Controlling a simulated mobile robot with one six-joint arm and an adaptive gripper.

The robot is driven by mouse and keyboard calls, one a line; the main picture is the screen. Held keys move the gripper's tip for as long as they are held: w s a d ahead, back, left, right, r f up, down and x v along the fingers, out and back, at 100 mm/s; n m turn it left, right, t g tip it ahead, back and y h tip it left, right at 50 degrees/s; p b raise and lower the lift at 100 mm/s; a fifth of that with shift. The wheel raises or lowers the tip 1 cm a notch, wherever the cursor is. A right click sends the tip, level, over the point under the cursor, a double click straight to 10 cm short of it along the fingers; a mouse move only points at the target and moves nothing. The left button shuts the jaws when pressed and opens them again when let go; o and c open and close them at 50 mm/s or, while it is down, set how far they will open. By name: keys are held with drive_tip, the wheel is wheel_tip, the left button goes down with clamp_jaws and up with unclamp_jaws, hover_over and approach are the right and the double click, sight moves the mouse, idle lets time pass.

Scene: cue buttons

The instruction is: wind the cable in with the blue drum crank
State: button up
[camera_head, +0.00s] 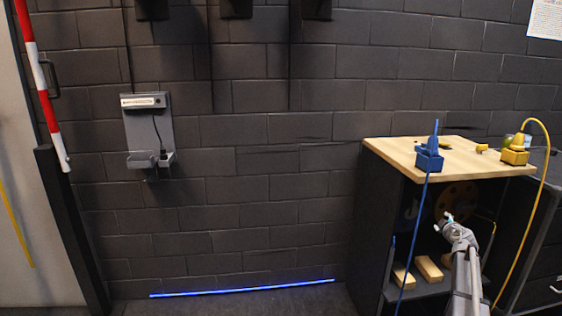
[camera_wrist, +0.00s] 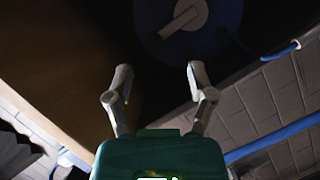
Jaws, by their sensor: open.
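The blue drum (camera_wrist: 207,38) shows dark at the top of the wrist view, with a grey crank (camera_wrist: 181,20) across its face. A blue cable (camera_wrist: 280,52) shows to its right. My gripper (camera_wrist: 159,75) is open and empty, its fingers apart below the drum and not touching the crank. In the head view my gripper (camera_head: 446,223) is at the open front of the cabinet. There a blue cable (camera_head: 418,222) hangs from a blue block (camera_head: 430,158) on the cabinet top. The blue drum is not clearly visible in the head view.
The cabinet has a pale wooden top (camera_head: 400,150). A tan drum (camera_head: 457,200) is inside, behind my gripper. Wooden blocks (camera_head: 428,268) lie on the lower shelf. A yellow block (camera_head: 515,156) with a yellow cable (camera_head: 541,190) is at right.

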drive_tip(key=s+a+r+m+h, duration=0.3)
drive_tip(key=a+r+m+h, duration=0.15)
drive_tip(key=a, duration=0.25)
drive_tip(key=s+a+f+m+g+y, duration=0.1)
drive_tip(key=s+a+f+m+g, duration=0.35)
drive_tip(key=s+a+f, duration=0.45)
drive_tip(key=s+a+f+m+g+y, duration=0.1)
drive_tip(key=s+a+f+m+g, duration=0.2)
drive_tip(key=s+a+f+g, duration=0.55)
drive_tip(key=s+a+n+g+y, duration=0.25)
drive_tip(key=s+a+y, duration=0.35)
drive_tip(key=s+a, duration=1.1)
wheel_tip(320, 180, up, 26)
drive_tip(key=w+a+p, duration=0.1)
drive_tip(key=w+p, duration=0.1)
drive_tip(key=p, duration=2.5)
drive_tip(key=shift+w+a+f, duration=0.15)
drive_tip(key=shift+a+f, duration=0.1)
drive_tip(key=shift+a, duration=0.15)
drive_tip(key=shift+h, duration=0.25)
